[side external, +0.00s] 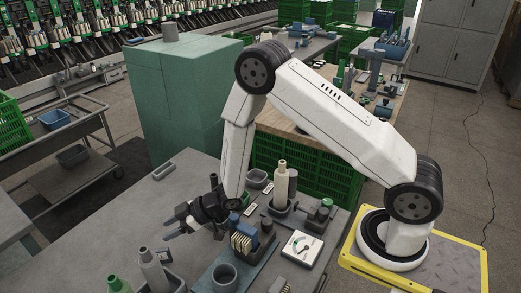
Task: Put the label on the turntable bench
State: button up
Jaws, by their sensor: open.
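My gripper (172,226) is dark and hangs over the grey bench (118,229) near its middle, with its fingers pointing left. It is open, and nothing shows between the fingers. I cannot make out a label for certain in this view. A white square with a green mark and a dial-like needle (301,247) lies on the bench to the right of the gripper; I cannot tell whether it is a label or a gauge. I cannot pick out a turntable on the bench.
A green cabinet (172,100) rises behind. The bench's left part is mostly clear.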

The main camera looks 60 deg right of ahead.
jog(key=shift+r, duration=0.95)
jog(key=s+d+r+m+g+h, duration=0.1)
jog(key=s+d+r+m+h, duration=0.35)
jog(key=d+r+h, duration=0.4)
jog(key=s+d+r+m+g, duration=0.1)
jog(key=s+d+m+g, duration=0.1)
jog(key=s, duration=0.5)
jog(key=s+d+r+m+g, duration=0.1)
jog(key=s+d+m+g, duration=0.1)
jog(key=s, duration=0.6)
jog(key=shift+d+r+g, duration=0.35)
jog(key=shift+d+g, duration=0.35)
jog(key=shift+d, duration=0.15)
jog(key=shift+o, duration=0.4)
jog(key=shift+m+h, duration=0.25)
